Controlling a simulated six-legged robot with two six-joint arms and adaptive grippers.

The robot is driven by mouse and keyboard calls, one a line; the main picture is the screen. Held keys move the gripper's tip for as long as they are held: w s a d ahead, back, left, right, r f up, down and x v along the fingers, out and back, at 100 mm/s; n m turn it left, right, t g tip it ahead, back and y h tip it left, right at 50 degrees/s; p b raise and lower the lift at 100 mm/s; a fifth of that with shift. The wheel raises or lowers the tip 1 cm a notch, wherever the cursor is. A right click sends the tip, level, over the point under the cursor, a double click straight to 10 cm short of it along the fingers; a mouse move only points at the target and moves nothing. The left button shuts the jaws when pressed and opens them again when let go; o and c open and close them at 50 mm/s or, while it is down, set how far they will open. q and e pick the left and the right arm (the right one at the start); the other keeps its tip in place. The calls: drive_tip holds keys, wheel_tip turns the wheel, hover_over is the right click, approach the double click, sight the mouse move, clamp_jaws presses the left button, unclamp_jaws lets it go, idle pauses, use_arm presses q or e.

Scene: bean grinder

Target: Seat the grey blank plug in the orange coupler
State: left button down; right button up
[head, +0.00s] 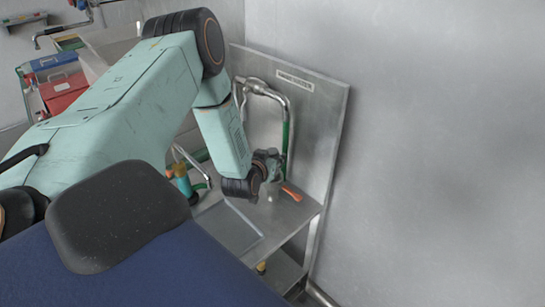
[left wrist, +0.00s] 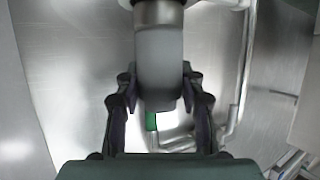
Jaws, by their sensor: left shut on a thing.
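My left gripper (head: 268,172) is over the metal bench, at the end of my pale green arm. In the left wrist view its two dark fingers (left wrist: 158,82) close on the sides of a grey cylinder, which I take to be the grey blank plug (left wrist: 158,55). A darker metal band sits at the cylinder's top edge in that view. A small orange piece (head: 291,191) shows just right of the gripper in the head view. I cannot tell whether it is the orange coupler. No orange shows in the left wrist view. My right gripper is out of view.
A bent metal pipe (head: 287,105) with a green section rises behind the gripper, before the bench's steel back panel (head: 320,120). An orange and teal cylinder (head: 181,181) stands left of the gripper. A red box (head: 63,91) is far left. A bare wall fills the right.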

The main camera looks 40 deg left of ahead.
use_arm(q)
drive_tip(key=shift+f+b, duration=0.55)
drive_tip(key=shift+f, duration=0.15)
drive_tip(key=c, duration=0.7)
unclamp_jaws()
drive_tip(key=shift+c, duration=0.2)
drive_tip(key=shift+s, duration=0.1)
drive_tip(key=v, duration=1.2)
drive_tip(key=shift+d, duration=0.1)
